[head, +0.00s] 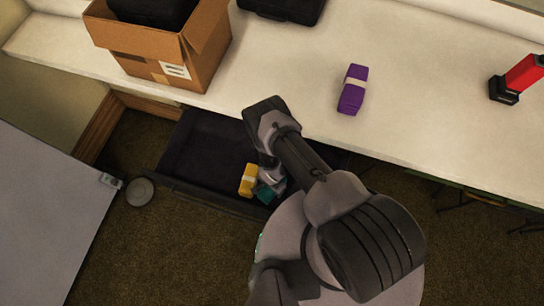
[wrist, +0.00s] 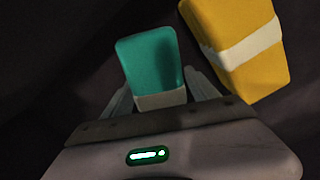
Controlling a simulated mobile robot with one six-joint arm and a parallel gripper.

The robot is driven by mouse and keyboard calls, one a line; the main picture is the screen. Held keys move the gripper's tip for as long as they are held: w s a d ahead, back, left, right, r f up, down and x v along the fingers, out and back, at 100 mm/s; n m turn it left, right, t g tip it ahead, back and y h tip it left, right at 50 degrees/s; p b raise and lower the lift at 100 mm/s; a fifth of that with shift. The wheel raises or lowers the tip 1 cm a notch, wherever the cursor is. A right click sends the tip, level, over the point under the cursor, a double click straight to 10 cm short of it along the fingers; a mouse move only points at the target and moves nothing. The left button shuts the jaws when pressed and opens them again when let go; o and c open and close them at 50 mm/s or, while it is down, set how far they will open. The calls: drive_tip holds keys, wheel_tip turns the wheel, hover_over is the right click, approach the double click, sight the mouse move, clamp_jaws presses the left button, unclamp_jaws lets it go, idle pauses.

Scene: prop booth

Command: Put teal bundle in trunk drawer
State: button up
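The teal bundle (wrist: 149,62) with a pale band sits between the two fingers of my gripper (wrist: 158,82) in the wrist view. Both fingertips appear to touch its sides, and it lines up with the gripper. In the head view the teal bundle (head: 265,193) shows only in part, beneath my gripper (head: 271,184), within the open trunk drawer (head: 203,150). My wrist hides the rest. I cannot tell whether the bundle rests on the drawer floor.
A yellow bundle (head: 248,180) with a white band lies in the drawer just beside the teal one; it also shows in the wrist view (wrist: 238,43). The drawer's left part is bare. A purple bundle (head: 353,90), a cardboard box (head: 187,60) and a red-and-black object (head: 518,77) stand on the counter (head: 420,120).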

wheel_tip(320, 180, up, 12)
drive_tip(key=p, duration=0.6)
drive_tip(key=shift+r, duration=0.2)
